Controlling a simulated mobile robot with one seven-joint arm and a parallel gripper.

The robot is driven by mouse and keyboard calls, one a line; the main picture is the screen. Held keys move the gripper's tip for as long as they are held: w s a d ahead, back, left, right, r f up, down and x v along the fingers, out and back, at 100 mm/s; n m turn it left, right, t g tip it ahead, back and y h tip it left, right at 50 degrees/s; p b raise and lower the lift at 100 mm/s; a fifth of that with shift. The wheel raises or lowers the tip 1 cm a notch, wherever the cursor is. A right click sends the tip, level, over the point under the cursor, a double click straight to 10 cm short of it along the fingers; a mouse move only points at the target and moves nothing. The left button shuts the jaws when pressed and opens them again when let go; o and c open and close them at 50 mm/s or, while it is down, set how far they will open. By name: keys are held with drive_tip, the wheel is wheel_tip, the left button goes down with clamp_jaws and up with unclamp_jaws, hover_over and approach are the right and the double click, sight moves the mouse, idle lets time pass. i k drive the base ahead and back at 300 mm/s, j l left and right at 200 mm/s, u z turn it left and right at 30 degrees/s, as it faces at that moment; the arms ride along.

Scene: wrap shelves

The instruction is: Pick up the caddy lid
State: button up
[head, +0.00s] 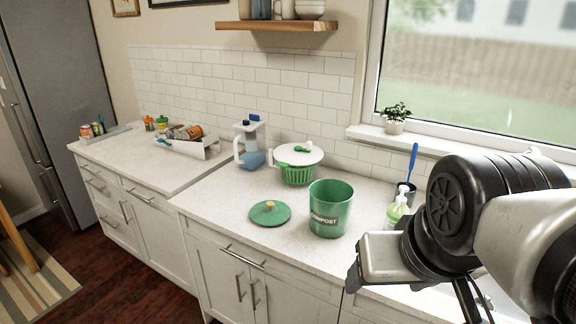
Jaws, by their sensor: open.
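The caddy lid (270,214) is a flat green disc with a light wooden knob on top. It lies on the white counter (222,208), to the left of the green compost caddy (331,215). The caddy is an open green bucket with the word COMPOST on its side. My gripper (356,285) is at the lower right, in front of the counter edge. It is apart from the lid, to its right and nearer the camera, and nothing shows in it. Its fingers are seen only in part.
A green and white salad spinner (298,172) and a water jug (250,146) stand behind the lid. A green-tinted soap bottle (397,210) and a blue-handled brush (411,165) are right of the caddy. The counter left of the lid is clear.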

sight(269, 212)
drive_tip(key=i+j+z, duration=0.15)
drive_tip(key=j, duration=0.25)
drive_tip(key=i+j+z, duration=0.2)
drive_tip(key=j, duration=0.25)
drive_tip(key=i+j+z, duration=0.15)
drive_tip(key=j, duration=0.35)
drive_tip(key=i+j+z, duration=0.15)
drive_tip(key=j, duration=0.3)
drive_tip(key=i+j+z, duration=0.2)
drive_tip(key=j, duration=0.3)
drive_tip(key=j+z, duration=0.15)
drive_tip(key=j, duration=0.35)
